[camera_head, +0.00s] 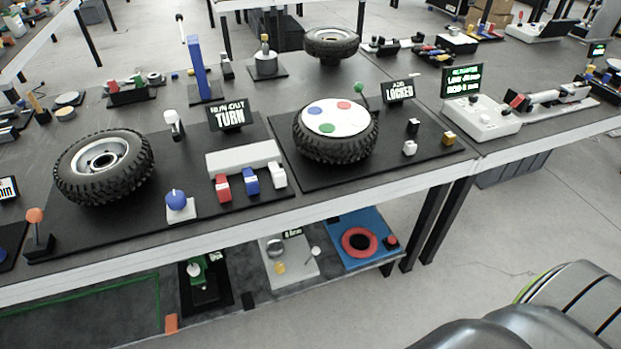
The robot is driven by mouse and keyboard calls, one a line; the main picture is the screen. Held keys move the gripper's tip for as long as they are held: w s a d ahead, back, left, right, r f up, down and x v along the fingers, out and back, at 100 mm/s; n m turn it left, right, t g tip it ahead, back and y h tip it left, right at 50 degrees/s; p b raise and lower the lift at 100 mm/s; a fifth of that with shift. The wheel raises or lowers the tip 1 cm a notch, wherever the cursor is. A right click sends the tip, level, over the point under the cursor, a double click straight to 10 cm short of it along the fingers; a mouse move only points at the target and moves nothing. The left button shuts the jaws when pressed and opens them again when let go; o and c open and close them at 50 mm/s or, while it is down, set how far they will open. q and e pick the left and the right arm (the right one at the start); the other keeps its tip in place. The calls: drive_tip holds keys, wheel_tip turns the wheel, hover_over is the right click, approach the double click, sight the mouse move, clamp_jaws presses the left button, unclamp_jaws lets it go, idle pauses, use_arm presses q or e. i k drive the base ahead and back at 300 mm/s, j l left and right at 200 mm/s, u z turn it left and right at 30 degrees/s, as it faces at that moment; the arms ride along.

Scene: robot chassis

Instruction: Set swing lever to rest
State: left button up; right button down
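Several lever-like controls stand on the dark table; I cannot tell which is the swing lever. An orange-ball lever (35,216) stands upright on a black base at the near left. A blue-ball knob (176,199) sits on a white base, right of the left tire (104,167). A green-ball lever (359,90) rises behind the right tire (336,150), whose white top carries coloured discs. A tall blue post (197,68) with a thin white-tipped rod (181,28) stands at the back. Neither of my grippers is in view.
Red, blue and white blocks sit before a grey bar (243,157). A white console (481,117) is at the right. A lower shelf holds a blue panel (350,228). Floor is open at right.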

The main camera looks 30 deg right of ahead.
sight(316, 250)
drive_tip(key=z, duration=0.95)
